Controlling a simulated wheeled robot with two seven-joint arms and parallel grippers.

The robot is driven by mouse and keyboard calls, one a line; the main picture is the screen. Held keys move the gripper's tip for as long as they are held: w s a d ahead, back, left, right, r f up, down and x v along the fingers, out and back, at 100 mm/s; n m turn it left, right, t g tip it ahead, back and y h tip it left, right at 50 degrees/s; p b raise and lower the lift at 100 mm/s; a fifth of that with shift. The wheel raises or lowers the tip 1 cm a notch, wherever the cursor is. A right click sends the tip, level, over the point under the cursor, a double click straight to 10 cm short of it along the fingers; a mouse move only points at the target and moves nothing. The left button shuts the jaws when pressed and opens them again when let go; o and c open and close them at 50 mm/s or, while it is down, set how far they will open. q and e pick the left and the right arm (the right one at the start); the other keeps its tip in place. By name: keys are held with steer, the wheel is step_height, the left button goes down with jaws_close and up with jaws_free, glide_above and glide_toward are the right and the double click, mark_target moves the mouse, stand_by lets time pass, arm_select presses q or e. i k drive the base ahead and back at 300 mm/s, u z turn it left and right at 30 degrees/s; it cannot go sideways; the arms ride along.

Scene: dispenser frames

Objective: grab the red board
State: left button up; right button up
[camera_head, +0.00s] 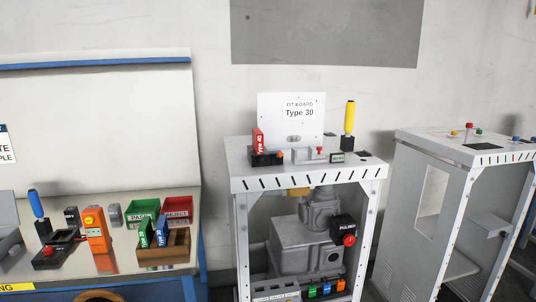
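The red board (258,140) stands upright on top of the middle dispenser frame (303,180). It has white lettering on its face that is too small to read for sure. Its lower end sits in or at a black fixture (267,158) near the frame's left front. A white panel reading "FIT BOARD Type 30" (299,108) stands behind it. Neither of my grippers shows in this view.
A yellow-handled tool (349,118) stands right of the panel. Left is a bench with a wooden rack (176,250) holding blue and green boards, a green bin (143,208), a red bin (177,206) and an orange device (96,229). Another frame (450,150) stands right.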

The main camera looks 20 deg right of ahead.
mark_target(258, 136)
steer(key=k, duration=0.8)
steer(key=z, duration=1)
steer(key=i, duration=1.75)
steer(key=u, duration=0.85)
